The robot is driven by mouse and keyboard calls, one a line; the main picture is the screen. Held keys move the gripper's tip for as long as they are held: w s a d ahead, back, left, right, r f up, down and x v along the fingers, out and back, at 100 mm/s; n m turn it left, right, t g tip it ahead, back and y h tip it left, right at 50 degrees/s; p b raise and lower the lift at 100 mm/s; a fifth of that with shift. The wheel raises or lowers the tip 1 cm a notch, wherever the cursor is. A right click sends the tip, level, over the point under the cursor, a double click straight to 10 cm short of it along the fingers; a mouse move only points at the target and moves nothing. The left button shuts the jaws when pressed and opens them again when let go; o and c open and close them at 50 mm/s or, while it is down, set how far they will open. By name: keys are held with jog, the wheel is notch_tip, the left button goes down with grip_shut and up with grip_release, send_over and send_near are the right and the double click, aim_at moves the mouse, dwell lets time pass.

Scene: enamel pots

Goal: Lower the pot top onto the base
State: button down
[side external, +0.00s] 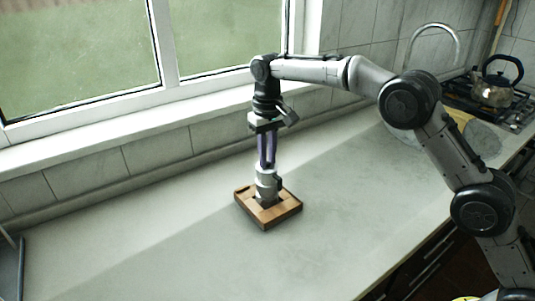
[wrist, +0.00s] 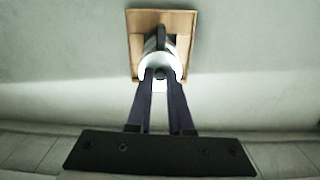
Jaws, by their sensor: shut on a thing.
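The pot top (side external: 265,181) is pale silver-grey and looks upright, with a dark handle on its right side. My gripper (side external: 266,166) points straight down from above, its two long fingers shut on the upper part of the top. In the wrist view, the fingers (wrist: 160,76) meet at the near side of the bright pot top (wrist: 152,68), and its black handle points away. The base (side external: 262,200) shows only as a small grey part below the top, in the wooden tray (side external: 284,214). I cannot tell whether top and base touch.
The tray (wrist: 187,23) stands on a pale worktop (side external: 160,245) with wide free room around it. A tiled wall and window sill run behind. A kettle (side external: 496,88) on a stove (side external: 510,108) and a curved tap (side external: 437,27) are at the far right.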

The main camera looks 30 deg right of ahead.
jog(key=shift+f, duration=0.85)
jog(key=c, duration=0.7)
grip_release()
jog(key=shift+c, duration=0.2)
